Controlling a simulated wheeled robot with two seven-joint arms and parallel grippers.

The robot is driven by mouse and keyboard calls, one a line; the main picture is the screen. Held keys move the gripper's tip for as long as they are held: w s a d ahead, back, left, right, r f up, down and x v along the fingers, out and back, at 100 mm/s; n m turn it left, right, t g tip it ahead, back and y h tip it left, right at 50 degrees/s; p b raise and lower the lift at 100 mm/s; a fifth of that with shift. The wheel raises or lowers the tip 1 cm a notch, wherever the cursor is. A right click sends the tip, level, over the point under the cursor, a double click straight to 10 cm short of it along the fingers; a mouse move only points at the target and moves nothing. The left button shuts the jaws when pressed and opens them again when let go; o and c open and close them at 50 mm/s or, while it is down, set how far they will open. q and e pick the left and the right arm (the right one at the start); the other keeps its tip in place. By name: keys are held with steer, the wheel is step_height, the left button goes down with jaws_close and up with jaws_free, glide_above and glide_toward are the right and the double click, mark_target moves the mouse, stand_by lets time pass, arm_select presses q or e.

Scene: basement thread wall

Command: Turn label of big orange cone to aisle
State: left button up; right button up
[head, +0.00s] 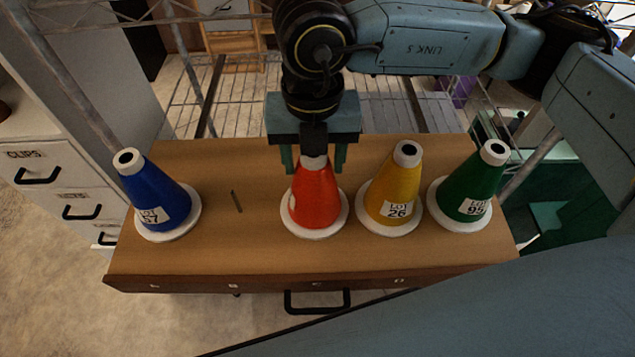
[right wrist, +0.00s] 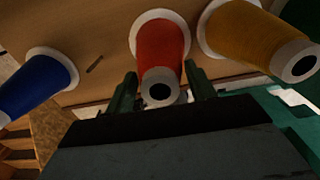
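The big orange cone (head: 315,199) is red-orange with a white base and white top collar, upright on the wooden drawer top. A sliver of its white label shows at its left side in the head view; no number can be read. My right gripper (head: 312,165) is above it, fingers pointing down, one on each side of the cone's top. In the right wrist view the cone (right wrist: 161,45) stands between the two open fingers (right wrist: 160,88), with gaps visible on both sides. My left gripper is not in view.
A blue cone (head: 158,199) stands at left, a yellow cone (head: 394,186) close right of the orange one, and a green cone (head: 473,183) farther right. A small dark stick (head: 236,201) lies between blue and orange. A wire shelf (head: 240,95) is behind.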

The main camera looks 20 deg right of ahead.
steer(key=c, duration=0.6)
steer(key=shift+r, duration=0.2)
steer(key=n+b, duration=0.3)
steer(key=shift+f+b, duration=0.15)
steer(key=shift+b, duration=0.15)
steer(key=n+b, duration=0.5)
steer(key=n, duration=0.2)
steer(key=n+b, duration=0.4)
steer(key=n, duration=0.2)
steer(key=shift+n+b, duration=0.35)
steer(key=shift+n, duration=0.55)
steer(key=shift+r, duration=0.2)
